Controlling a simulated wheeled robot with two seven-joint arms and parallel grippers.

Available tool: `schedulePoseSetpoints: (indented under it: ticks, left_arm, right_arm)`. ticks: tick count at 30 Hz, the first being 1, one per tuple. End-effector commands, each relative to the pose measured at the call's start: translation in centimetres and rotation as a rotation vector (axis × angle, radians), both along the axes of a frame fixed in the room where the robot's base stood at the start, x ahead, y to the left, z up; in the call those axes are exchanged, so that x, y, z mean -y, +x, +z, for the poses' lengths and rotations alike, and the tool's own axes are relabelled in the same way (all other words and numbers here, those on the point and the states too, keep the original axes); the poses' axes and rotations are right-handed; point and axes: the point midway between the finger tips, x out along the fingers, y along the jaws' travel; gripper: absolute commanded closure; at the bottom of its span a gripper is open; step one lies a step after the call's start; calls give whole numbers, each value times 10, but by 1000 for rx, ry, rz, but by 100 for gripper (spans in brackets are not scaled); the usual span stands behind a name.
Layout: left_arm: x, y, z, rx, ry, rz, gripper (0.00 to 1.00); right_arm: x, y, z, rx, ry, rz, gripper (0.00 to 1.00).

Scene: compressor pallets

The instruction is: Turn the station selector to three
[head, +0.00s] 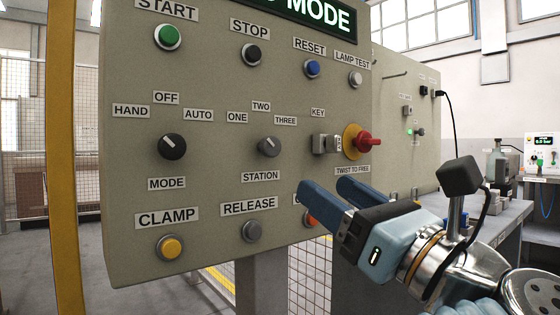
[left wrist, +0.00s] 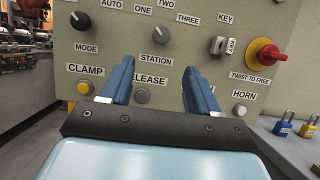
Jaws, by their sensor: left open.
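The station selector (head: 269,147) is a small grey round knob on the beige control panel (head: 225,100), with labels ONE at its upper left, TWO above, THREE at its upper right and STATION below. Its pointer is too small to read surely. The knob also shows in the left wrist view (left wrist: 162,35), beyond the fingertips. My left gripper (head: 322,186) is in front of the panel, below and right of the knob, apart from it. Its two blue fingers are spread and empty; they also show in the left wrist view (left wrist: 159,60). My right gripper is not in view.
A red emergency stop (head: 366,142) and key switch (head: 326,144) stick out right of the selector. The black mode knob (head: 172,147) is left. A grey release button (head: 252,231) and yellow clamp button (head: 169,248) are below. Padlocks (left wrist: 285,123) stand at the right.

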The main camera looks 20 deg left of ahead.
Motion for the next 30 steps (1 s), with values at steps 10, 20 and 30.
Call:
schedulePoseSetpoints:
  ticks: [10,20,30]
  left_arm:
    - [-57,45,32,-3,6,2,39]
    - [-87,69,47,-3,7,0,39]
    - [-89,71,47,-3,9,0,44]
  right_arm:
    - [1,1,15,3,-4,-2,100]
    - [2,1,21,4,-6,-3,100]
    - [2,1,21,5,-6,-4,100]
